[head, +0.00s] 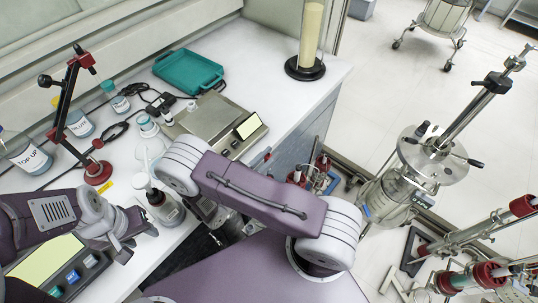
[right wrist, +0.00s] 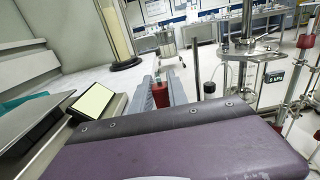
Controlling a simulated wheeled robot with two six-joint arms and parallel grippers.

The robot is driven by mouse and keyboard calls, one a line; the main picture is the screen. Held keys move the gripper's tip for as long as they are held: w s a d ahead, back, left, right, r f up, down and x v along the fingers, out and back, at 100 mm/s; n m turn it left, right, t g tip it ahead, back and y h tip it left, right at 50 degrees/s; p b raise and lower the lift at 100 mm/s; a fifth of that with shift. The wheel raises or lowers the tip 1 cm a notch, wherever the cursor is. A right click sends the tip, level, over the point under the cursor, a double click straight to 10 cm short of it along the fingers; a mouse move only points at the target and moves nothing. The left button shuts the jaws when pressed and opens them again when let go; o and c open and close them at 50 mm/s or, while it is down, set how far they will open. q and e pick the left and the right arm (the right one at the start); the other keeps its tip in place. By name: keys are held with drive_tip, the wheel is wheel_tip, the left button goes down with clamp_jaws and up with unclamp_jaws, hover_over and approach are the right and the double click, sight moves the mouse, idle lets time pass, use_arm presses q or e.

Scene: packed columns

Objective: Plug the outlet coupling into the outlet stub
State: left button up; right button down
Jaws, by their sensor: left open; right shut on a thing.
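In the right wrist view my right gripper (right wrist: 164,92) is shut on a red fitting (right wrist: 160,96) with a greenish-grey tip, probably the outlet coupling. The purple link of my right arm hides the lower part of this grip. In the head view the right gripper is hidden or cannot be made out behind that arm. My left gripper (head: 133,232) is open and empty over the front left of the bench. The outlet stub cannot be told for certain; steel tubes with red end fittings (head: 490,273) stand at the lower right of the head view.
A cream-filled column (head: 311,35) stands on a black base at the bench's far corner. A balance (head: 207,125), a teal tray (head: 188,71), bottles (head: 80,124) and a red-based stand (head: 98,172) crowd the bench. A steel vessel (head: 398,195) stands right of it.

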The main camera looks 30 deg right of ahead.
use_arm(q)
drive_tip(key=f+b, duration=0.2)
drive_tip(key=shift+s+f, duration=0.4)
use_arm(e)
drive_tip(key=f, duration=0.3)
drive_tip(key=shift+s+f, duration=0.2)
drive_tip(key=shift+s, duration=0.15)
use_arm(q)
drive_tip(key=shift+w+f+b, duration=0.25)
drive_tip(key=shift+f+b, duration=0.1)
drive_tip(key=shift+b, duration=0.1)
use_arm(e)
drive_tip(key=shift+w+f, duration=0.2)
drive_tip(key=shift+f, duration=0.25)
use_arm(q)
drive_tip(key=shift+s+r, duration=0.1)
drive_tip(key=shift+s, duration=0.05)
use_arm(e)
drive_tip(key=shift+s+r, duration=0.1)
drive_tip(key=shift+s, duration=0.05)
use_arm(q)
drive_tip(key=shift+r, duration=0.1)
drive_tip(key=shift+f+b, duration=1.25)
drive_tip(key=shift+f, duration=0.15)
use_arm(e)
drive_tip(key=shift+f, duration=1.75)
drive_tip(key=c, duration=1.2)
unclamp_jaws()
